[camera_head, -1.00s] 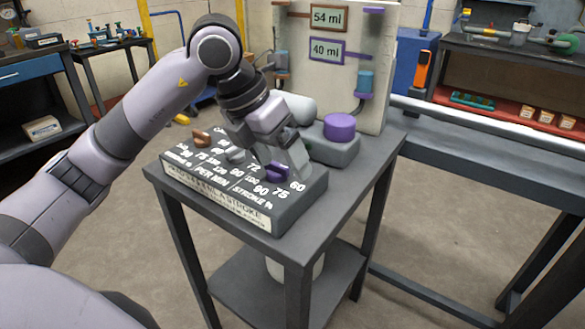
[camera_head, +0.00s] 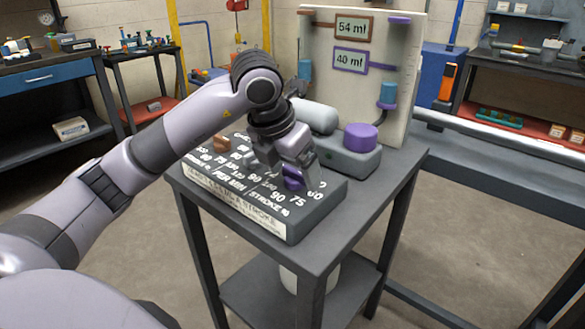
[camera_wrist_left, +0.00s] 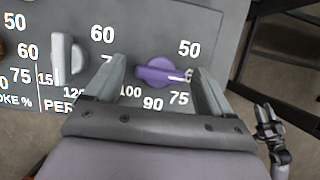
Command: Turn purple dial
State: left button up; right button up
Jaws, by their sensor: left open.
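The purple dial (camera_head: 293,178) is on the sloped grey panel (camera_head: 318,214), near its right end. In the left wrist view the purple dial (camera_wrist_left: 160,71) lies with its white mark pointing right, towards a partly hidden number. My left gripper (camera_head: 290,170) is over the panel with its jaws open. In the wrist view its fingers (camera_wrist_left: 157,75) stand on the left and right of the dial, with a gap on each side. Part of the number scale is hidden behind the fingers. What seems to be my right gripper (camera_wrist_left: 272,140) hangs beyond the table in the wrist view.
A grey knob (camera_wrist_left: 66,58) sits left of the purple dial, and a brown knob (camera_head: 216,142) further left. Behind the panel is a grey block with a purple button (camera_head: 361,137). An upright board carries the signs "54 ml" (camera_head: 355,28) and "40 ml" (camera_head: 351,60).

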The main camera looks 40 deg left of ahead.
pick_arm(q)
jog(key=c, duration=1.1)
jog(key=shift+o, duration=0.2)
jog(key=shift+m, duration=0.4)
jog(key=shift+m+h, duration=0.3)
jog(key=shift+m, duration=0.2)
jog(key=shift+a+m+h, duration=0.1)
jog(key=shift+m+h, duration=0.4)
jog(key=shift+m, duration=0.7)
jog(key=shift+w+a+m+g+h+p, duration=0.15)
jog(key=shift+m+g+h, duration=0.25)
jog(key=shift+m, duration=0.75)
jog(key=shift+d+m+g+h+p, duration=0.1)
jog(key=shift+m+g+h+p, duration=0.2)
jog(key=shift+m, duration=0.85)
